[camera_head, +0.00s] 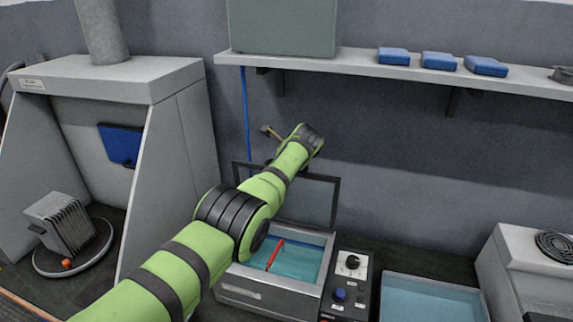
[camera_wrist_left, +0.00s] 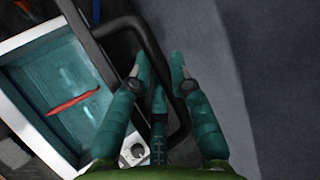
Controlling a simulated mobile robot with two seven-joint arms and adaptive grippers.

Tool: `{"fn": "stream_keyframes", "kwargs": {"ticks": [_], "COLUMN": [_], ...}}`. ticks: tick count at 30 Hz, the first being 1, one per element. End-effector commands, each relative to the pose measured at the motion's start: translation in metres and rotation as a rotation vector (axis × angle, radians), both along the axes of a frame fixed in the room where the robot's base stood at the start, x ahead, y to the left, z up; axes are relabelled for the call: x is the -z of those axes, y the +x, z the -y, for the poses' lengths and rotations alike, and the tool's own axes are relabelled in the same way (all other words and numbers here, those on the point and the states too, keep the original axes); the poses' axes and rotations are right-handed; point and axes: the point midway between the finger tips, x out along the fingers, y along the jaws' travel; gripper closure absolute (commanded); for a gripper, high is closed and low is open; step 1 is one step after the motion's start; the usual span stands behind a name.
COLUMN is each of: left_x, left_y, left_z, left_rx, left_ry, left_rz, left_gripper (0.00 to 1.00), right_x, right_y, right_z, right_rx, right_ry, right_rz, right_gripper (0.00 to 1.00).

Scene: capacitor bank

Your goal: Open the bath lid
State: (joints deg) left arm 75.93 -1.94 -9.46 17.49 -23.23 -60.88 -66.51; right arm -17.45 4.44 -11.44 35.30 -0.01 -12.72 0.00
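The bath (camera_head: 255,298) is a grey box of blue-green liquid with a red stick-like object (camera_head: 275,254) in it. Its dark-framed lid (camera_head: 318,203) stands raised, roughly upright, at the back of the bath. My left arm reaches across in front of the lid, and its gripper fingers are hidden in the head view. In the left wrist view, my left gripper (camera_wrist_left: 157,62) has its fingers apart around a dark handle bar (camera_wrist_left: 150,42). A gap shows between the bar and the left finger. The bath's pale rim (camera_wrist_left: 25,40) is at left there. My right gripper is out of view.
A control box (camera_head: 345,285) with knobs adjoins the bath on the right, then another liquid-filled basin (camera_head: 430,297). A grey hood (camera_head: 180,130) stands at left. A shelf (camera_head: 350,68) with blue boxes (camera_head: 438,61) runs above the arm.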

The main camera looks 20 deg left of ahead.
Motion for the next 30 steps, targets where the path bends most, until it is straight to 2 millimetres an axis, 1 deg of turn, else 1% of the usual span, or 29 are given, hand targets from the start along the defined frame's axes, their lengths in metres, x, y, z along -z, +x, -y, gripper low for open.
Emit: {"fn": "stream_keyframes", "kwargs": {"ticks": [1,6,13,16,20,25,30], "left_x": [-0.008,-0.008,-0.009,-0.009,-0.011,-0.018,-0.025], "left_y": [0.003,0.004,0.004,0.004,0.003,0.000,-0.009], "left_z": [-0.002,-0.002,-0.002,-0.001,0.000,0.004,0.010], "left_rx": [0.009,0.009,0.011,0.011,0.011,0.010,0.008], "left_ry": [0.014,0.016,0.016,0.016,0.018,0.018,0.014], "left_rz": [0.015,0.016,0.017,0.017,0.018,0.020,0.017], "left_gripper": [0.55,0.55,0.55,0.55,0.55,0.55,0.55], "right_x": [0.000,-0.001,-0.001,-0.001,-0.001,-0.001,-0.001], "right_y": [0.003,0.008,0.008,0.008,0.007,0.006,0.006], "right_z": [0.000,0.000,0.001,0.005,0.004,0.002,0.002], "right_rx": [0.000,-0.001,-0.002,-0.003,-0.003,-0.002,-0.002], "right_ry": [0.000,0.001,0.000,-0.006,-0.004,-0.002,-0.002], "right_rz": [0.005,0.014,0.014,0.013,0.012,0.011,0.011], "right_gripper": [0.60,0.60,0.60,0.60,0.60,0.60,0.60]}}
